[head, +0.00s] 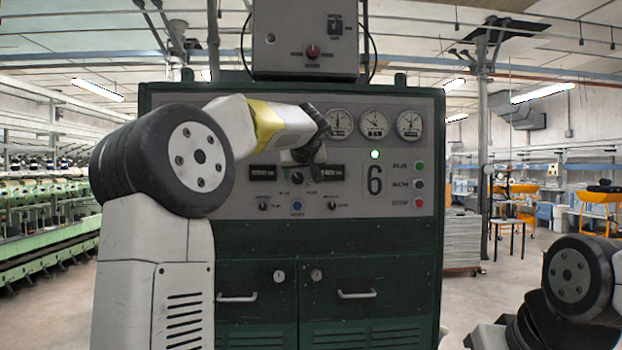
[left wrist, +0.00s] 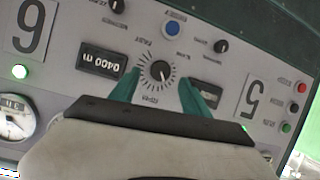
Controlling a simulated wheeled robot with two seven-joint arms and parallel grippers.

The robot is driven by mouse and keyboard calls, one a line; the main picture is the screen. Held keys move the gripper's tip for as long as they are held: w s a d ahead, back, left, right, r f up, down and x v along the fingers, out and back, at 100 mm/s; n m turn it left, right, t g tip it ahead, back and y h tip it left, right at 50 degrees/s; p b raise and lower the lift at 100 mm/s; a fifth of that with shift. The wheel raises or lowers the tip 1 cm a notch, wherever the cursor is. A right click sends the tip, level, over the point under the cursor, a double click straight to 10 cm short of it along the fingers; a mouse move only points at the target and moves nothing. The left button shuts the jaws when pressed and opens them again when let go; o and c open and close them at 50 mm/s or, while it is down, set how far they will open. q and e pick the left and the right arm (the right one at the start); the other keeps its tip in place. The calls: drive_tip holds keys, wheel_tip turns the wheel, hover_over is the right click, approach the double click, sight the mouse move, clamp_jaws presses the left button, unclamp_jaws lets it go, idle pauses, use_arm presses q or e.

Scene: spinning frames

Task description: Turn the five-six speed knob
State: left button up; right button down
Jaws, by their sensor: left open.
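The speed knob (head: 297,178) is a small black round knob on the grey control panel, between two dark displays. In the left wrist view the knob (left wrist: 160,70) has tick marks around it and sits between the large 5 and 6. My left gripper (head: 306,158) is in front of the panel, beside and partly over the knob area. Its two green fingers (left wrist: 160,82) are open, one on each side of the knob, with visible gaps. Whether the fingertips reach the panel's depth is unclear. My right gripper is not in view.
Two smaller black knobs (head: 263,206) (head: 331,205) and a blue button (head: 297,206) lie below. Gauges (head: 374,124) are above; a large 6 (head: 375,180) and coloured buttons (head: 419,184) are to the right. Green cabinet doors (head: 366,268) with handles stand below the panel.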

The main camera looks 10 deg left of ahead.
sight(298, 178)
use_arm(q)
drive_tip(key=shift+x, duration=2.35)
drive_tip(key=shift+s, duration=0.1)
drive_tip(key=shift+c, duration=0.4)
clamp_jaws()
drive_tip(key=shift+d+f+m+y, duration=0.15)
drive_tip(key=shift+m+y, duration=0.25)
drive_tip(key=shift+m, duration=0.3)
drive_tip(key=shift+m+g+y, duration=0.3)
drive_tip(key=shift+m+y, duration=0.2)
drive_tip(key=shift+m, duration=0.1)
drive_tip(key=shift+o, duration=0.4)
unclamp_jaws()
